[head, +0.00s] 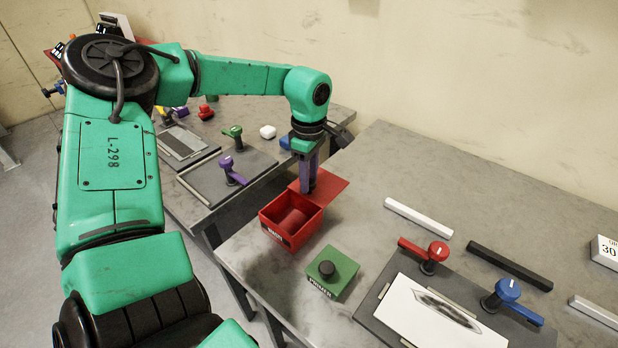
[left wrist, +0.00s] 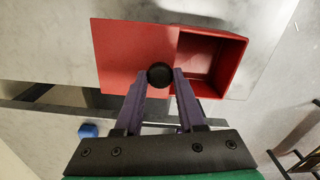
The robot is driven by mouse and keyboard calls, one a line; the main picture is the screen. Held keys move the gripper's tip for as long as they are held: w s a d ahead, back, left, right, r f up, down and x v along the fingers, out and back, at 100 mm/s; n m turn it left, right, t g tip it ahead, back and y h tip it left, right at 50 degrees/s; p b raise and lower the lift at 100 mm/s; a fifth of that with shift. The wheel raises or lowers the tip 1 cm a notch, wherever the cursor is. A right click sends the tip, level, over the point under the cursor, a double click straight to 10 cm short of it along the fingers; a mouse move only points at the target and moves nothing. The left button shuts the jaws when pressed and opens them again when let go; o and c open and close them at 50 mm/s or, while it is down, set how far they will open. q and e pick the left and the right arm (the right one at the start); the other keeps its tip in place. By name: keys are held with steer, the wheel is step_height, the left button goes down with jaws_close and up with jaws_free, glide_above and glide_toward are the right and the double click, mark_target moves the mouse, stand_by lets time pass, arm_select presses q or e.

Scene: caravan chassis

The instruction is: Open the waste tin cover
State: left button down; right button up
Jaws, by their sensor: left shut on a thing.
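The red waste tin (head: 280,232) stands on the grey table near its left edge, with its lettered front facing me. Its flat red cover (head: 332,183) is shifted to the back right, so much of the inside shows. The tin (left wrist: 236,66) also shows partly open in the left wrist view, with the cover (left wrist: 125,60) beside the opening. My left gripper (head: 308,188) reaches down from above, shut on the cover's round black knob (left wrist: 160,72). The knob is hidden behind the fingers in the head view. My right gripper is not in view.
A green box (head: 331,273) with a black knob stands to the tin's front right. Right of it, a plate with red (head: 432,256) and blue (head: 505,294) levers holds a white sheet. Loose bars lie behind. A second table (head: 217,205) stands left, across a gap.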

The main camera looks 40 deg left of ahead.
arm_select(q)
steer(key=shift+s, duration=0.4)
steer(key=c, duration=0.5)
jaws_free()
steer(key=shift+s+r, duration=0.1)
steer(key=shift+s, duration=0.1)
steer(key=shift+w, duration=0.2)
steer(key=shift+r, duration=0.15)
step_height(320, 180, up, 14)
steer(key=b, duration=0.1)
steer(key=shift+b, duration=0.3)
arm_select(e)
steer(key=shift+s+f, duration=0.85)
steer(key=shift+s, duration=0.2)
